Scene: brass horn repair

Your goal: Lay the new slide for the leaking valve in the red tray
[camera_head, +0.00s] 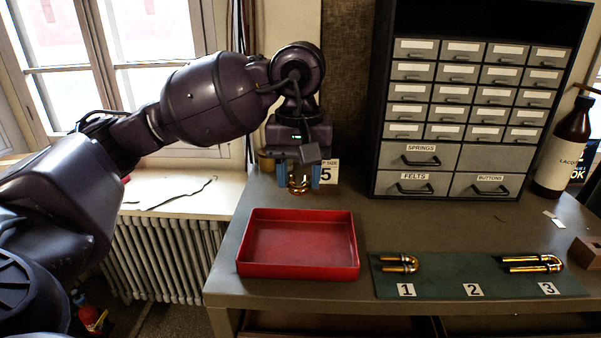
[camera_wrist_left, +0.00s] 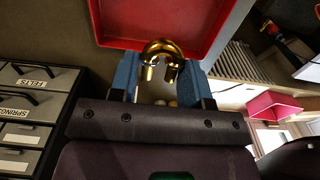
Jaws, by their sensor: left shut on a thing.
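My left gripper (camera_head: 299,178) is shut on a brass U-shaped slide (camera_head: 298,186). It holds the slide just behind the far edge of the red tray (camera_head: 300,270), above the bench. In the left wrist view the slide (camera_wrist_left: 160,50) sits between the blue fingers, its curved end toward the red tray (camera_wrist_left: 205,42). The tray is empty. On the green mat (camera_head: 440,285), a short brass slide (camera_head: 400,263) lies at label 1 and a longer one (camera_head: 534,263) at label 3. The spot above label 2 is bare. My right gripper is not in view.
A grey drawer cabinet (camera_head: 430,156) with labelled drawers stands at the back of the bench. A brown bottle (camera_head: 563,147) stands to its right. A card with a 5 (camera_head: 328,172) is beside the left gripper. A small wooden block (camera_head: 586,251) is at the right edge.

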